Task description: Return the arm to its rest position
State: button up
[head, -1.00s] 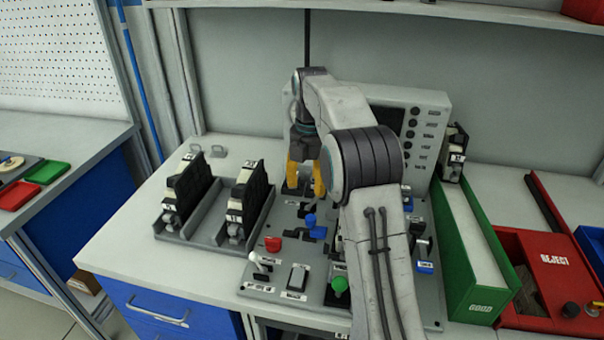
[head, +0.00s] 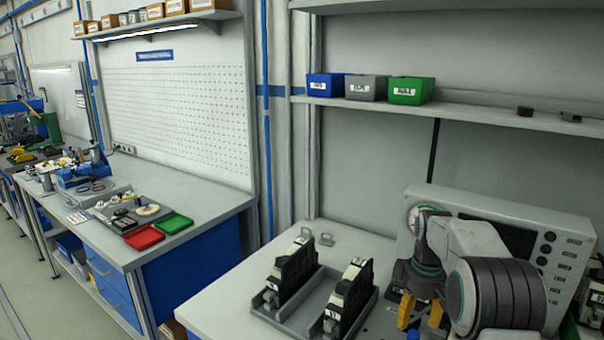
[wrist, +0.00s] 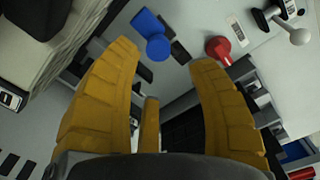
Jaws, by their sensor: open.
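My gripper (head: 421,312) has yellow fingers and hangs below my bent arm at the lower right of the head view, in front of the grey instrument panel (head: 570,262). In the wrist view its fingers (wrist: 165,75) are spread apart with nothing held between them. A blue knob (wrist: 152,36) and a red knob (wrist: 218,48) show beyond the fingertips, apart from them. The lower part of my arm is cut off by the head view's edge.
Two black-and-white modules (head: 290,272) (head: 350,293) stand in a grey tray (head: 313,290) left of my gripper. Blue (head: 325,86), grey (head: 366,88) and green (head: 411,91) bins sit on the shelf above. A bench with red (head: 144,238) and green (head: 175,223) trays stands left.

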jog(key=s+f+m, duration=0.1)
jog(key=s+m, duration=0.1)
jog(key=s, duration=0.1)
jog(key=s+f+m, duration=0.1)
jog(key=shift+s+a+f+g, duration=0.25)
jog(key=shift+a+f+g, duration=0.05)
jog(key=shift+a+g, duration=0.1)
jog(key=s+a+r+m, duration=0.2)
jog(key=s+a, duration=0.1)
jog(key=s, duration=0.9)
jog(key=s+a+r+m, duration=0.2)
jog(key=s+a, duration=0.1)
jog(key=s, duration=0.9)
jog(key=shift+s+a+r+n+t, duration=0.25)
jog(key=shift+s+r+t, duration=0.2)
jog(key=shift+r+t, duration=0.25)
jog(key=shift+s+a+r+n+t, duration=0.25)
jog(key=shift+s+r+t, duration=0.15)
jog(key=shift+r+t, duration=0.35)
jog(key=shift+s+a+r+n+t, duration=0.25)
jog(key=shift+s+r+t, duration=0.25)
jog(key=shift+r, duration=0.35)
jog(key=shift+o, duration=0.3)
jog(key=shift+w, duration=0.1)
